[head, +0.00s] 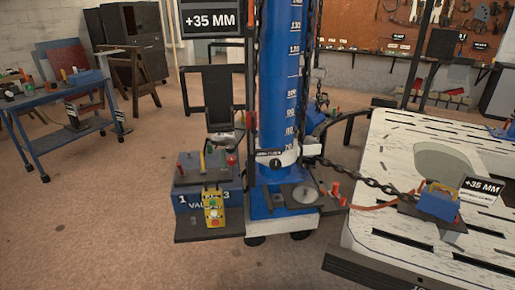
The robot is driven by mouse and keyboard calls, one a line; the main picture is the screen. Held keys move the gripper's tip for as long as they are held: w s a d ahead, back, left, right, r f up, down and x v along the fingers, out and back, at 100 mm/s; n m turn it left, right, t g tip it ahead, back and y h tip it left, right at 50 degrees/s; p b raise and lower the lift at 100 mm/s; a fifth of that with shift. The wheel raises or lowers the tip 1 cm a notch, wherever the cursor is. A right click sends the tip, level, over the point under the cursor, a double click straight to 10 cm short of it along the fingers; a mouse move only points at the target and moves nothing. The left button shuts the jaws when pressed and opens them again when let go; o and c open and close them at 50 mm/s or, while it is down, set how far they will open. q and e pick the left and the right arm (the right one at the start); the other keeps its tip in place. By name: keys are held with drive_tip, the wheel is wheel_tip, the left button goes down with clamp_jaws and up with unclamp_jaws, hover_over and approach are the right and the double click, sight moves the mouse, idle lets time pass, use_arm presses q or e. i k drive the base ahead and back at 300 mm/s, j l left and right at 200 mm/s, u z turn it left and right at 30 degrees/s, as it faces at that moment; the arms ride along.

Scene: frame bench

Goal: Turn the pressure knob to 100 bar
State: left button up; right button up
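A small dark round knob (276,163) sits on a white collar around the lower part of a blue column (272,90). A dark label (270,153) is just above it, too small to read. I cannot tell for sure that this is the pressure knob, nor where it points. A pale round disc (303,194), possibly a gauge, lies on the dark plate at the column's foot; its reading is not legible. The column bears a white scale with numbers rising from about 70. Neither of my grippers is in view.
A blue valve box (188,203) with levers and a yellow pendant (213,208) stands left of the column. A chain (365,180) runs right to a slotted white bench (390,228) with a blue clamp block (437,204). A blue table (60,105) is far left. The front-left floor is clear.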

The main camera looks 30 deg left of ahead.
sight(230, 149)
drive_tip(key=i+j, duration=0.1)
drive_tip(key=j, duration=0.35)
drive_tip(key=i+j+z, duration=0.15)
drive_tip(key=j, duration=0.25)
drive_tip(key=i+j, duration=0.1)
drive_tip(key=j, duration=0.35)
drive_tip(key=j+z, duration=0.15)
drive_tip(key=j, duration=0.4)
drive_tip(key=j+z, duration=0.2)
drive_tip(key=j, duration=0.35)
drive_tip(key=k+j+z, duration=0.15)
drive_tip(key=j, duration=0.4)
drive_tip(key=j+z, duration=0.15)
drive_tip(key=j, duration=0.4)
drive_tip(key=k+j+z, duration=0.15)
drive_tip(key=j, duration=0.35)
drive_tip(key=j+z, duration=0.25)
drive_tip(key=j, duration=0.6)
drive_tip(key=k+j+z, duration=0.1)
drive_tip(key=j+z, duration=0.2)
drive_tip(key=j, duration=0.5)
